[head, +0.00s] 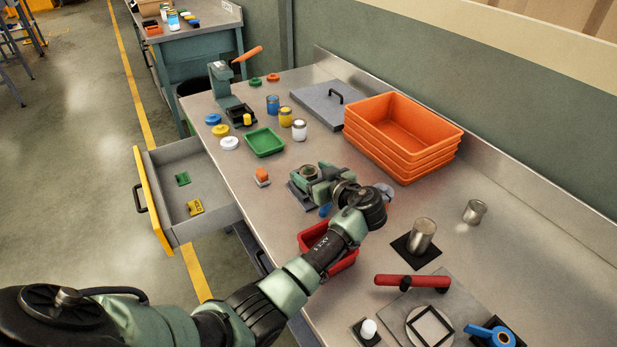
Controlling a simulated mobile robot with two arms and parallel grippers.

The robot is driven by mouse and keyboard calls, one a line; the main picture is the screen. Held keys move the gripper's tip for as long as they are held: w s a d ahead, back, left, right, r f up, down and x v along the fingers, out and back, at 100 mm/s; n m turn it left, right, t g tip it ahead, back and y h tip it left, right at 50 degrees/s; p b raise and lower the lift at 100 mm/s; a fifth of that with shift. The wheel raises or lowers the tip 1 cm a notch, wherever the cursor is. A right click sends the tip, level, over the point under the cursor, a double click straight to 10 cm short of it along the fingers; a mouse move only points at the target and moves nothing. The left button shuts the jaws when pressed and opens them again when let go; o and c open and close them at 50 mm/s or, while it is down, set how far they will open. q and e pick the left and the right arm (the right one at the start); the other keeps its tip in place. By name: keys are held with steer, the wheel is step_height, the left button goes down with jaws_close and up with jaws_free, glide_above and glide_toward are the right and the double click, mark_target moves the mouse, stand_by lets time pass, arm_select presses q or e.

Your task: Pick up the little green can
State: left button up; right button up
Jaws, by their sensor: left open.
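The little green can (308,171) seems to be the small round thing with a metallic rim near the middle of the bench, in the head view. My left gripper (309,179) is right at it, low over the bench, with its fingers open. The fingers look to be on either side of the can, but their green colour blends with it, and I cannot tell whether they touch it. The can's lower part is mostly hidden by the gripper. My right gripper is not in view.
Blue (273,104), yellow (285,117) and white (299,131) cans stand beyond, near a green tray (264,142). Stacked orange crates (403,135) are at the back right. A red tray (345,262) lies partly under my arm. An open drawer (158,200) juts out left.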

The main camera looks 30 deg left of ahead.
arm_select(q)
jaws_close()
steer(key=shift+r, duration=0.1)
